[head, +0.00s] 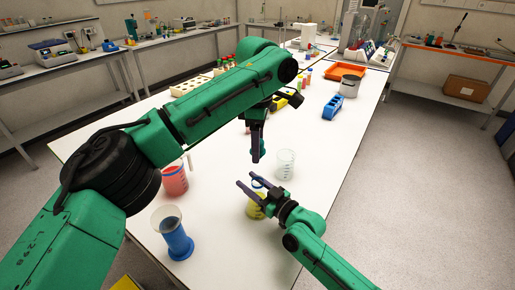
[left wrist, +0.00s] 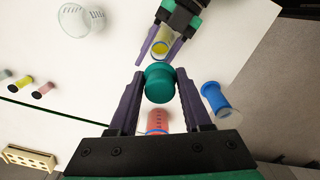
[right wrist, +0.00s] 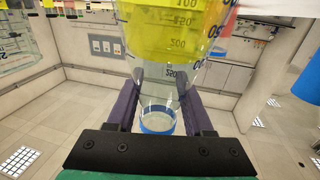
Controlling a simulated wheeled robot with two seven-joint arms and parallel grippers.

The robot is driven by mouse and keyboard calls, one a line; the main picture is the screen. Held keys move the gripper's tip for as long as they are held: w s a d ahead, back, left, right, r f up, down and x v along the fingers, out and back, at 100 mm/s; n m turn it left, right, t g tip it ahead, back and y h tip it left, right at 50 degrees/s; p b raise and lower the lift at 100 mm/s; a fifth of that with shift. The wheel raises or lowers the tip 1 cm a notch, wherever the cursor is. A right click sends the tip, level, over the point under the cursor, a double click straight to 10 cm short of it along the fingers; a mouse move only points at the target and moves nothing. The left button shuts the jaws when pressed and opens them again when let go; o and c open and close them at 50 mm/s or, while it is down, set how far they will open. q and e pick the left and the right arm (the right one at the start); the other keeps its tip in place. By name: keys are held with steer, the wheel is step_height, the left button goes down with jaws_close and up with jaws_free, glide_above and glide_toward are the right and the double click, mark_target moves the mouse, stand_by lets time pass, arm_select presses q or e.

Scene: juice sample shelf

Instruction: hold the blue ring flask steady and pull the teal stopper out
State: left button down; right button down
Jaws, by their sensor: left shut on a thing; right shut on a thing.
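My left gripper (head: 256,158) points down, shut on the teal stopper (head: 262,147). The stopper also shows between its fingers in the left wrist view (left wrist: 160,84). My right gripper (head: 247,192) is shut on the blue ring flask (head: 255,211), around its neck. The flask holds yellow liquid and has a blue ring at its mouth.
A clear beaker (head: 286,165) stands right of the stopper. A red-filled beaker (head: 175,182) and a blue-based cylinder (head: 177,243) stand to the left. Farther back are a blue rack (head: 332,109), a metal pot (head: 350,86) and an orange tray (head: 345,72). The right table edge is clear.

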steer(key=shift+c, duration=1)
jaws_free()
steer(key=v, duration=1.2)
